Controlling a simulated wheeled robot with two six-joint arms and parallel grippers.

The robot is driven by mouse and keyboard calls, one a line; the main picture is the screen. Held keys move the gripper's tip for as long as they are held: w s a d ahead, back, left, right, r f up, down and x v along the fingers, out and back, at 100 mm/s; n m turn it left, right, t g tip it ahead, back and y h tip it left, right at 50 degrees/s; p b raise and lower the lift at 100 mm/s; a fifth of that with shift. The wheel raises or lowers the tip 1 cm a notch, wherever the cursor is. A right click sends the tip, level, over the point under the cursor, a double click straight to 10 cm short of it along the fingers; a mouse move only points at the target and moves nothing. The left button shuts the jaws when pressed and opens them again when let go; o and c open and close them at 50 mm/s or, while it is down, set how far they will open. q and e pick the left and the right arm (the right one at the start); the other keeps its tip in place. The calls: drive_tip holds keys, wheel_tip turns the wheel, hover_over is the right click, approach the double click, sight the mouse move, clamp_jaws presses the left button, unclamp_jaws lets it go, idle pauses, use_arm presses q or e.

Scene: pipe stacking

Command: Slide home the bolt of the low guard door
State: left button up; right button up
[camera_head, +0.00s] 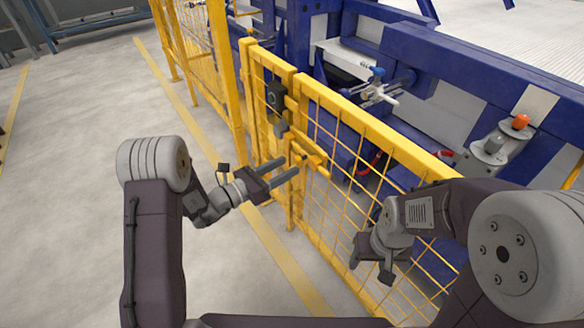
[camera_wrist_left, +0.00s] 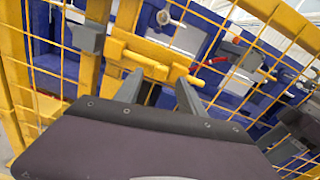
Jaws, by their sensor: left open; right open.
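The low guard door (camera_head: 372,127) is a yellow frame with wire mesh, to the right of a yellow post. Its yellow bolt (camera_head: 312,157) lies across the frame near the post; it also shows in the left wrist view (camera_wrist_left: 140,59) as a bar with a small knob. I cannot tell how far it is slid. My left gripper (camera_head: 290,168) is open and empty, its fingers pointing at the bolt from the near side; they appear just short of it in the left wrist view (camera_wrist_left: 158,88). My right gripper (camera_head: 371,267) is open, low before the door's mesh.
A dark grey latch box (camera_head: 275,97) is on the frame above the bolt. Taller yellow fencing (camera_head: 196,60) stands to the left. Behind the door is blue machinery (camera_head: 460,65) with a white-handled valve (camera_head: 375,92). The grey floor (camera_head: 75,110) at left is clear.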

sight(295, 162)
use_arm(q)
drive_tip(key=shift+x, duration=1.5)
clamp_jaws()
